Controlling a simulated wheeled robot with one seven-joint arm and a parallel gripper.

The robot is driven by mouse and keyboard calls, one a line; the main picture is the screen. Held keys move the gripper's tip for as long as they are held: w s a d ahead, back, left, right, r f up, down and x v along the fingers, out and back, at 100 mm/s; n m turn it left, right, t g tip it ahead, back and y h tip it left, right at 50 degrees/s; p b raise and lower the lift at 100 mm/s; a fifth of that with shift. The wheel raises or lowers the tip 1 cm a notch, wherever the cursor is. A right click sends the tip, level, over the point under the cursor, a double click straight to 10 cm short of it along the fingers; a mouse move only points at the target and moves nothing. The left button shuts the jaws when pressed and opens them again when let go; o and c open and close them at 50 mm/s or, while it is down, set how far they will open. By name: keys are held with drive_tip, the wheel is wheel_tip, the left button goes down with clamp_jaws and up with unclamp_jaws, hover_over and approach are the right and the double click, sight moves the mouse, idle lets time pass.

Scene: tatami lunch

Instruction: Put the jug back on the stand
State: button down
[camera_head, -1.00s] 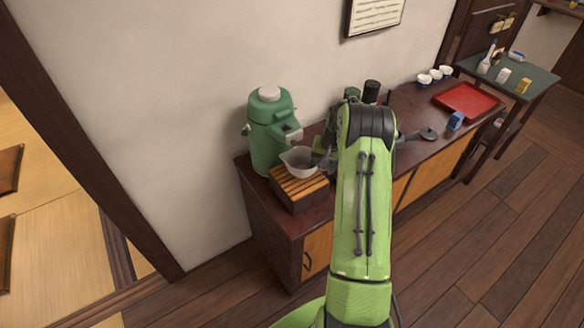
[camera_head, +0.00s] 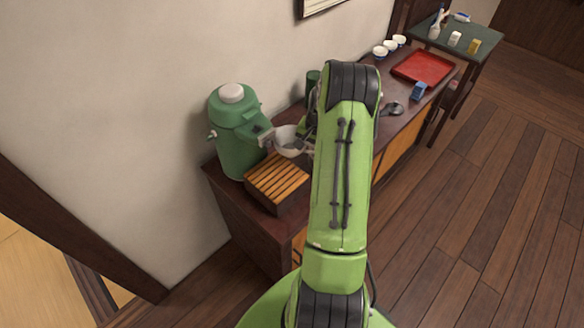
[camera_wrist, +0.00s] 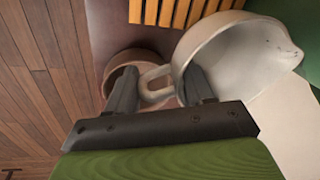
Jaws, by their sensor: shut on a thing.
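The pale grey jug (camera_head: 288,136), with a spout and a loop handle, is in the air by the green dispenser, up and to the right of the slatted wooden stand (camera_head: 278,178). In the wrist view the jug (camera_wrist: 240,60) is at the upper right with its inside showing. My gripper (camera_wrist: 160,88) is shut on the jug's handle, between its two dark fingers. The stand's slats (camera_wrist: 180,10) show at the top of the wrist view, and no jug is on them. My arm partly hides the gripper in the head view.
The green dispenser (camera_head: 238,135) stands left of the jug, close to it. A round brown vessel (camera_wrist: 125,68) is below the handle. A red tray (camera_head: 424,68), white cups (camera_head: 390,47), a blue item (camera_head: 418,91) and a dark ladle-like utensil (camera_head: 393,108) are farther along the cabinet.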

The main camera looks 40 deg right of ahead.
drive_tip(key=a, duration=0.7)
drive_tip(key=shift+s+a, duration=0.1)
drive_tip(key=shift+a+f, duration=0.1)
drive_tip(key=shift+f, duration=0.25)
drive_tip(key=shift+f+b, duration=0.3)
drive_tip(key=shift+f, duration=1.1)
drive_tip(key=shift+f, duration=0.2)
drive_tip(key=shift+c, duration=2.1)
unclamp_jaws()
drive_tip(key=shift+r, duration=0.1)
